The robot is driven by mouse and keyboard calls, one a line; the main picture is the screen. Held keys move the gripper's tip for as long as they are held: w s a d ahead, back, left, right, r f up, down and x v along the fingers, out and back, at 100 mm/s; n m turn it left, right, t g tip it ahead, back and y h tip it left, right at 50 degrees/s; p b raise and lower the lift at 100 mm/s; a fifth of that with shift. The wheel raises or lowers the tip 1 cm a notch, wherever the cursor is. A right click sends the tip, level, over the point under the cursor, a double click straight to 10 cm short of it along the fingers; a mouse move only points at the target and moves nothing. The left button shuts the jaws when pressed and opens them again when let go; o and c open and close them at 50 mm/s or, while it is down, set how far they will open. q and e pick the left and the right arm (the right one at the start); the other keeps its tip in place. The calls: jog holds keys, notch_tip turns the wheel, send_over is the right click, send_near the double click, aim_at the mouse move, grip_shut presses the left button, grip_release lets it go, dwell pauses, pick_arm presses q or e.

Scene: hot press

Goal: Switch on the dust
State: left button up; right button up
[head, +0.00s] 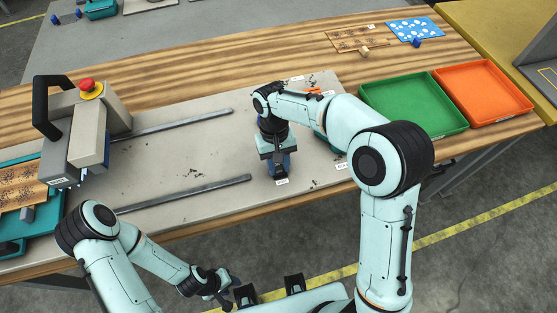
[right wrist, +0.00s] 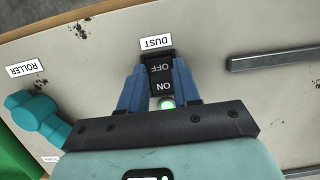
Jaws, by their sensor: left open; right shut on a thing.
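The dust switch (right wrist: 158,76) is a black rocker marked OFF and ON, next to a white DUST label (right wrist: 156,43) in the right wrist view. A pale green light (right wrist: 167,103) shows at its ON end. My right gripper (right wrist: 160,90) has its blue fingers on both sides of the switch, shut on it. In the head view my right gripper (head: 281,170) points down at the grey panel and hides the switch; a white label (head: 282,182) shows just in front. My left gripper (head: 230,298) is low in the head view, away from the panel; its fingers are hard to make out.
A ROLLER label (right wrist: 25,68) and a teal part (right wrist: 38,118) lie beside the switch. The press head (head: 88,135) with a red button (head: 87,85) stands left by two rails (head: 185,193). Green (head: 412,108) and orange (head: 482,92) trays are at the right.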

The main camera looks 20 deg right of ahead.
jog(key=o, duration=1.1)
jog(key=shift+c, duration=0.2)
pick_arm(q)
jog(key=w+r+p, duration=0.2)
jog(key=r, duration=0.1)
jog(key=shift+w+r+p, duration=0.2)
jog(key=shift+r+p, duration=0.05)
jog(key=shift+p, duration=0.15)
pick_arm(e)
jog(key=v, duration=1.3)
jog(key=shift+r, duration=0.25)
